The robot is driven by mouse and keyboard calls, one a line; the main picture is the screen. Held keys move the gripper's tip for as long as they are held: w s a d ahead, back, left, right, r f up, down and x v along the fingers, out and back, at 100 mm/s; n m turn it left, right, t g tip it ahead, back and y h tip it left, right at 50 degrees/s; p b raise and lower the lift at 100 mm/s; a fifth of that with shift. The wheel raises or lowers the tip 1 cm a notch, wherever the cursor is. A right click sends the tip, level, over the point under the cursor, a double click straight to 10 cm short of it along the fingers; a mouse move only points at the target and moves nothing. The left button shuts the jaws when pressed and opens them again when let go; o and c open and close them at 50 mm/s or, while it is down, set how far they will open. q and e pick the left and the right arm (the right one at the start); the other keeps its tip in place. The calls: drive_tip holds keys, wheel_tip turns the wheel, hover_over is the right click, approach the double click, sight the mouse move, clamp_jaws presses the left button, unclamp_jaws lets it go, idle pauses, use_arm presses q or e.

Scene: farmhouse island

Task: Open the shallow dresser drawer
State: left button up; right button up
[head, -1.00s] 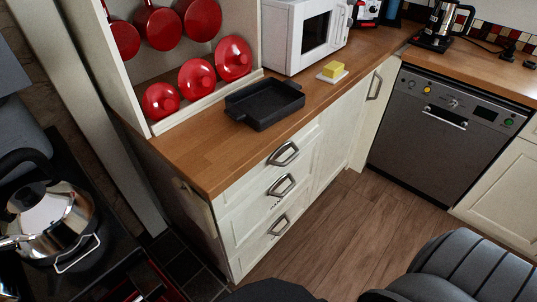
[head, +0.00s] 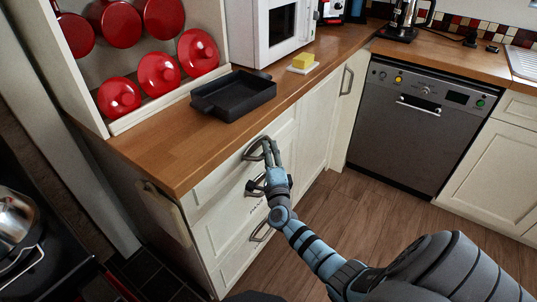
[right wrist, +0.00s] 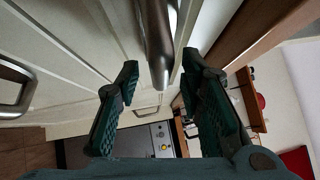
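The dresser's top shallow drawer (head: 216,182) is a cream front under the wooden worktop, and it looks flush with the dresser. Its metal handle (head: 251,150) is partly hidden by my right gripper (head: 269,153), which reaches it from the front. In the right wrist view, the right gripper (right wrist: 160,64) is open, with one finger on each side of a metal handle bar (right wrist: 157,40). Gaps show between the bar and both fingers. My left gripper is not in view.
Two more drawers with handles (head: 262,232) lie below. A black tray (head: 233,108) and a butter dish (head: 302,66) stand on the worktop (head: 175,160). The dishwasher (head: 400,140) is at right. Wooden floor (head: 330,215) lies open in front of the dresser.

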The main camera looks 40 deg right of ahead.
drive_tip(key=shift+w+d+r, duration=0.1)
drive_tip(key=shift+w+d, duration=0.15)
drive_tip(key=shift+w, duration=0.25)
clamp_jaws()
drive_tip(key=shift+s, duration=0.1)
